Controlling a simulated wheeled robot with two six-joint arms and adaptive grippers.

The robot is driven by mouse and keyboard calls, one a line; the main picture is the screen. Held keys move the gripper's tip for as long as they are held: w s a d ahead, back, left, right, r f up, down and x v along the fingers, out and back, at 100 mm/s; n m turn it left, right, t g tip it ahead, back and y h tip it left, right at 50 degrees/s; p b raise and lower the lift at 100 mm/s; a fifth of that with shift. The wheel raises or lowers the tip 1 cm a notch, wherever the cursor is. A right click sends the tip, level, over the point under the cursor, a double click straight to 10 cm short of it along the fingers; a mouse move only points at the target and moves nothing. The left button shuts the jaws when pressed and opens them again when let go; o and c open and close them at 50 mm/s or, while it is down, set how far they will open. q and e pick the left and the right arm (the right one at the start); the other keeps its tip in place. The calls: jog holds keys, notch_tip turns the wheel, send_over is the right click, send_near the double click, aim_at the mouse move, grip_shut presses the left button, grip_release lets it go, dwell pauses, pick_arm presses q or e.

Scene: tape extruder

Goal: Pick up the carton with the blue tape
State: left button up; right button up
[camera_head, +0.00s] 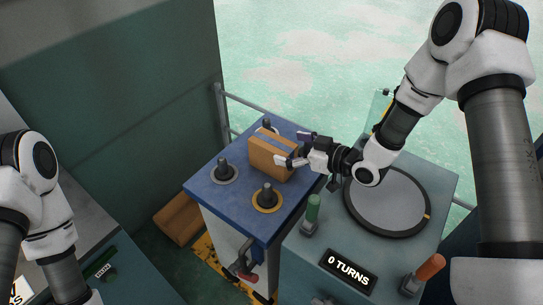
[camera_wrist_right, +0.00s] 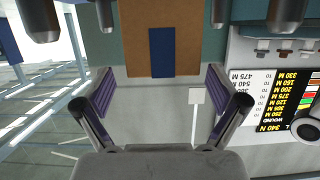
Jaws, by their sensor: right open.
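A brown carton (camera_head: 268,158) stands upright on the blue-topped cabinet (camera_head: 205,188). In the right wrist view the carton (camera_wrist_right: 137,40) has a blue tape strip (camera_wrist_right: 162,52) down its face. My right gripper (camera_head: 293,149) is open at the carton's right side in the head view. In the right wrist view the carton lies ahead, between the lines of the open fingers (camera_wrist_right: 160,92), and nothing is held. Whether a finger touches it, I cannot tell. My left arm shows at the left edge, but its gripper is out of view.
Dark posts, one on a grey ring (camera_head: 223,173) and one on a yellow ring (camera_head: 267,197), stand near the carton. A machine with a round plate (camera_head: 388,200), green handle (camera_head: 313,208) and orange handle (camera_head: 430,267) is at right. A brown block (camera_head: 179,218) lies on the floor.

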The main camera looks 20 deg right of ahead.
aim_at(278, 145)
jog(key=x, duration=0.5)
jog(key=shift+w+a+r, duration=0.1)
jog(key=shift+w+a, duration=0.1)
jog(key=shift+a, duration=0.2)
jog(key=shift+c, duration=0.7)
jog(key=shift+s, duration=0.2)
jog(key=c, duration=1.5)
